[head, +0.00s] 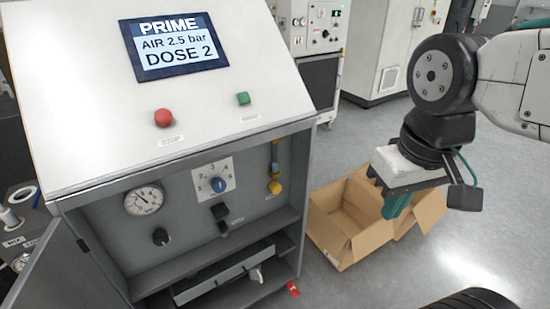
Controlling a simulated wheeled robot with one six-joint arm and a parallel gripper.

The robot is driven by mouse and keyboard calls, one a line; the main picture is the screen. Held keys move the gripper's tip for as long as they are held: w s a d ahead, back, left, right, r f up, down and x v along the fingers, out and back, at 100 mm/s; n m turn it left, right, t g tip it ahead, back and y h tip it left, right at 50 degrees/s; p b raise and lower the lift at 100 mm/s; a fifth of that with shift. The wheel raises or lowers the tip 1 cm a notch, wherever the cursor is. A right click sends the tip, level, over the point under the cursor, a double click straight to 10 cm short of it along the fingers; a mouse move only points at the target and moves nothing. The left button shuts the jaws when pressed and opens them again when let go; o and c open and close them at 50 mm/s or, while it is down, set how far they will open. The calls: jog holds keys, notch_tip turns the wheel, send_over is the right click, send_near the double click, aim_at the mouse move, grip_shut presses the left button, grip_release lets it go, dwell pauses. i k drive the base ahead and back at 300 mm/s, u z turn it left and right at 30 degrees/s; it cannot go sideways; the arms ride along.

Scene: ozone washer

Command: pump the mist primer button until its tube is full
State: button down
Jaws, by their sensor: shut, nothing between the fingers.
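A yellow button (274,188) sits low on the right of the open cabinet's recessed panel; it looks like the mist primer button. A thin upright tube (275,157) stands just above it, with yellowish and bluish parts; its fill level is too small to tell. My gripper (396,206) hangs to the right of the cabinet, in front of the cardboard boxes. Its green fingers are shut and empty, pointing down and well apart from the button. The screen (174,47) on the sloped top reads PRIME, AIR 2.5 bar, DOSE 2.
The panel also carries a gauge (144,200), a numbered dial (218,184) and dark knobs. A red STOP button (163,118) and a green button (243,98) are on top. An open cardboard box (345,220) stands on the floor. The cabinet door (60,270) is open at left.

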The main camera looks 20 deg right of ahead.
aim_at(274, 187)
jog(key=z, duration=1.8)
jog(key=k, duration=1.4)
jog(key=u, duration=1.2)
jog(key=i, duration=1)
